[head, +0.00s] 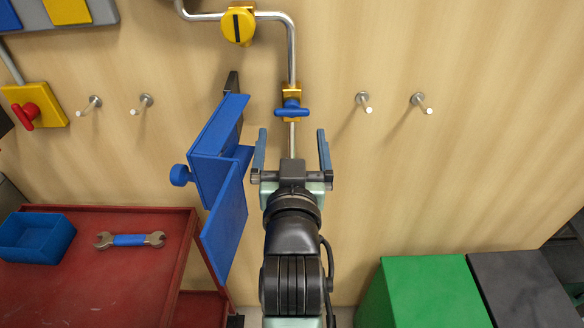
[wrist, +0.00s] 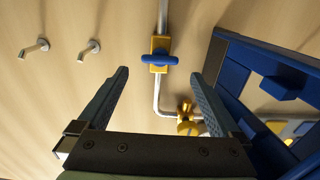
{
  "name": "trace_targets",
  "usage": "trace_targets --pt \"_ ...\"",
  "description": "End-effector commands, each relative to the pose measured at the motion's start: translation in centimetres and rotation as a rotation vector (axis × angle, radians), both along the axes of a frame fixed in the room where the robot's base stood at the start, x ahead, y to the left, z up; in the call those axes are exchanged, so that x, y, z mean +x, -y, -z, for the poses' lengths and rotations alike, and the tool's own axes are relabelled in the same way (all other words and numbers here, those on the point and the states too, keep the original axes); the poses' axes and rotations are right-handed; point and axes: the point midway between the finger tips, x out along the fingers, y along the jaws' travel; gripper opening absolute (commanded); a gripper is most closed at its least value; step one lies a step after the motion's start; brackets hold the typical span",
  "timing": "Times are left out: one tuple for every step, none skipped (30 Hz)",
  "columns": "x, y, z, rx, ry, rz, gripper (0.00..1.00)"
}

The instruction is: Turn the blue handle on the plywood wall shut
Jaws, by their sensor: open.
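The blue handle (head: 291,110) is a small bar on a yellow valve body (head: 291,92), set in a metal pipe on the plywood wall (head: 460,140). The bar lies across the pipe. In the wrist view the blue handle (wrist: 159,59) shows beyond my fingertips, roughly midway between them. My gripper (head: 292,140) is open and empty, its two fingers pointing toward the wall. In the head view it is below the handle and apart from it. In the wrist view my gripper (wrist: 162,75) shows both fingers spread wide.
A blue hinged panel with a knob (head: 218,150) stands out just left of my gripper. A round yellow valve (head: 238,25) is higher on the pipe. Metal pegs flank the pipe. A red cart (head: 105,280) and a green box (head: 420,290) stand below.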

Motion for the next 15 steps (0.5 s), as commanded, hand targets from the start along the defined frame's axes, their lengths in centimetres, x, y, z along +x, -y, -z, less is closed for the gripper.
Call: trace_targets --pt "-1.2 0.0 0.2 0.0 -0.002 0.0 1.0" --pt "-1.8 0.0 0.2 0.001 -0.002 0.0 1.0" --pt "-2.5 0.0 0.2 0.001 -0.002 0.0 1.0" --pt "-3.1 0.0 0.2 0.001 -0.003 0.0 1.0" --pt "-3.6 0.0 0.2 0.001 -0.001 0.0 1.0" --pt "-4.3 0.0 0.2 0.001 -0.002 0.0 1.0" --pt "-4.7 0.0 0.2 0.001 -0.002 0.0 1.0" --pt "-5.1 0.0 0.2 0.001 -0.003 0.0 1.0" --pt "-5.6 0.0 0.2 0.001 -0.003 0.0 1.0" --pt "-5.9 0.0 0.2 0.002 -0.003 0.0 1.0" --pt "-6.2 0.0 0.2 0.002 -0.002 0.0 1.0" --pt "-6.4 0.0 0.1 0.002 -0.002 0.0 1.0" --pt "-6.6 0.0 0.1 0.002 -0.002 0.0 1.0" --pt "-6.8 0.0 0.1 0.002 -0.001 0.0 1.0" --pt "-6.9 0.0 0.1 0.002 -0.002 0.0 1.0"
